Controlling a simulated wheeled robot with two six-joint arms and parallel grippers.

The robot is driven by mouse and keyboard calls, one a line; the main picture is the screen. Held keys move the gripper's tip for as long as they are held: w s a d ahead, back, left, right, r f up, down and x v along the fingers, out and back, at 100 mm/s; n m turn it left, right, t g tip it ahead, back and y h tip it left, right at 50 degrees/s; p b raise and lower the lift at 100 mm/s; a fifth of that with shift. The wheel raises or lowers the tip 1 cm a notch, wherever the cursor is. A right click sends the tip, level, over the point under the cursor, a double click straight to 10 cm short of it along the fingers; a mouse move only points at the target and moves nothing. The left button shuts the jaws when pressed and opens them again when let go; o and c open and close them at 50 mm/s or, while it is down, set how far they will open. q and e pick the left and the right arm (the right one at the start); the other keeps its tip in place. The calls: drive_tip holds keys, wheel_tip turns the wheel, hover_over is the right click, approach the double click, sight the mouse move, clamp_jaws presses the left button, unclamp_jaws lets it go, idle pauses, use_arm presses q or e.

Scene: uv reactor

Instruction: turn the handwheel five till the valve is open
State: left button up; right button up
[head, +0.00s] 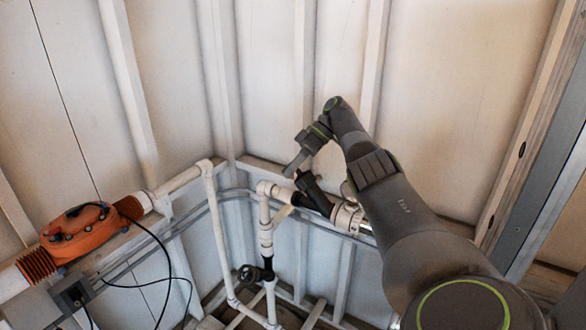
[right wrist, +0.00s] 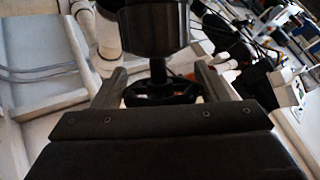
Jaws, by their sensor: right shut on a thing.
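The black handwheel (right wrist: 160,94) sits between the two fingers of my right gripper (right wrist: 160,88) in the right wrist view, with its stem running up to a dark valve body (right wrist: 150,32). In the head view my right gripper (head: 295,164) comes in from the right and reaches the top of the black valve (head: 316,196) on the white pipe. The gripper is shut on the handwheel. The handwheel is mostly hidden or too small to make out in the head view. My left gripper is not in view.
White pipes (head: 211,190) run along the wall and down beside the valve. A second dark valve (head: 254,273) is on the lower pipe. An orange unit (head: 78,232) with black cables is at the left. A wooden post (head: 528,130) stands at the right.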

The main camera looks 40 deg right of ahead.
drive_tip(key=shift+f, duration=0.1)
drive_tip(key=o, duration=0.9)
drive_tip(key=shift+r, duration=0.2)
drive_tip(key=shift+r, duration=0.3)
wheel_tip(320, 180, up, 4)
drive_tip(key=shift+r+b, duration=0.15)
drive_tip(key=shift+b, duration=0.9)
wheel_tip(320, 180, up, 4)
drive_tip(key=shift+a+f+p, duration=0.1)
drive_tip(key=shift+f+p, duration=0.05)
drive_tip(key=shift+p, duration=1.05)
drive_tip(key=shift+r+p, duration=0.55)
drive_tip(key=shift+p, duration=0.05)
